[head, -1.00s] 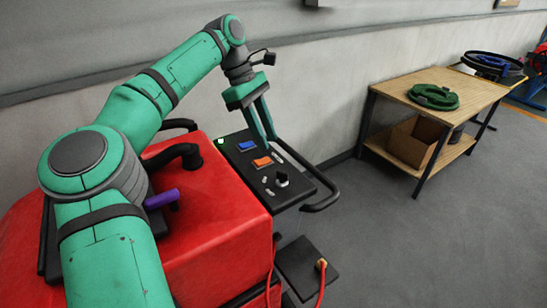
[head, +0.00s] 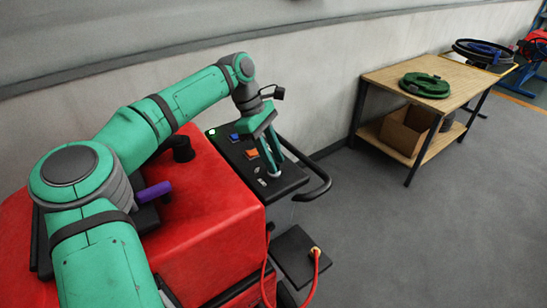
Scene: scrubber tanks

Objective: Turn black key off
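The black control panel (head: 292,181) sits on the end of the red machine, with a blue switch (head: 234,137), an orange switch (head: 251,154) and small white marks on its top. My gripper (head: 273,171) points down at the panel's near end, where the black key sits. The fingertips are at the key's place and cover most of it; only a pale bit of its base shows. Two green fingers show with a narrow gap between them. Whether they touch or grip the key cannot be told.
A black handle bar (head: 325,180) curves around the panel's right side. The red machine body (head: 215,205) fills the left. A wooden table (head: 455,83) with a green ring-shaped item (head: 425,85) stands at the right. The grey floor between is open.

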